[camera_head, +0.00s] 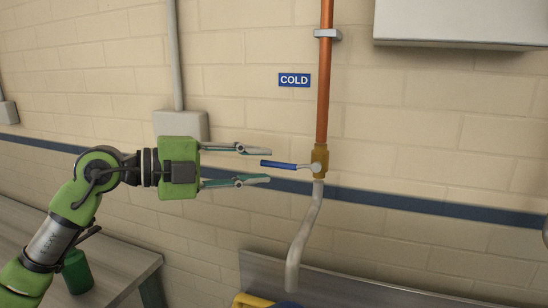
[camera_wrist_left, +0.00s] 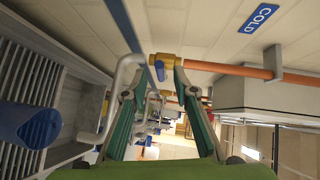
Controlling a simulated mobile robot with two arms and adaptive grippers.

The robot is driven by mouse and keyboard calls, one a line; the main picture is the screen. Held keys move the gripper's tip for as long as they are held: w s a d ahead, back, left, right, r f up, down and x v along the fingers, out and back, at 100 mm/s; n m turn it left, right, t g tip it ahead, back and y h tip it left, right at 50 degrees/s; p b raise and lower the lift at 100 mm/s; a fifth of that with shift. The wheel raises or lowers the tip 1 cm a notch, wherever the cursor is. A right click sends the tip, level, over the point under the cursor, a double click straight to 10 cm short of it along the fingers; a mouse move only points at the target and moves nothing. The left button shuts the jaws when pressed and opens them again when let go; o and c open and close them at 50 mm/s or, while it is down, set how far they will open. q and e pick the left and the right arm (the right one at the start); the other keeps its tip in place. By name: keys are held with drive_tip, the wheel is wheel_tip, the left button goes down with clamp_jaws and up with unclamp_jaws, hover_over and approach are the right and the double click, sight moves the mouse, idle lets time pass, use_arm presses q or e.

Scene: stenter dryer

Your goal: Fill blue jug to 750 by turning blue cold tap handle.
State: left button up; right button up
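The blue tap handle (camera_head: 284,165) points left, roughly level, from the brass valve (camera_head: 320,160) on the copper pipe. My left gripper (camera_head: 268,166) is open, one finger above and one below the handle's free end, with gaps visible. In the left wrist view the handle (camera_wrist_left: 165,93) shows between the open fingers (camera_wrist_left: 159,80). The grey spout (camera_head: 303,235) hangs below the valve. In the left wrist view a blue round vessel, apparently the jug (camera_wrist_left: 32,126), is by a grating; its level marks cannot be read. My right gripper is out of view.
A COLD sign (camera_head: 294,80) is on the brick wall. A grey metal sink back (camera_head: 350,287) is below the spout, with a yellow part (camera_head: 254,300) at the bottom edge. A grey bench (camera_head: 125,264) is lower left. A pale box (camera_head: 460,22) hangs upper right.

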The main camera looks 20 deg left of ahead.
sight(270, 164)
use_arm(q)
drive_tip(key=shift+p+x, duration=1.05)
drive_tip(key=shift+x, duration=0.45)
drive_tip(key=shift+w+d+f, duration=0.1)
drive_tip(key=shift+w+d, duration=0.3)
drive_tip(key=shift+d, duration=0.05)
clamp_jaws()
drive_tip(key=shift+p, duration=0.3)
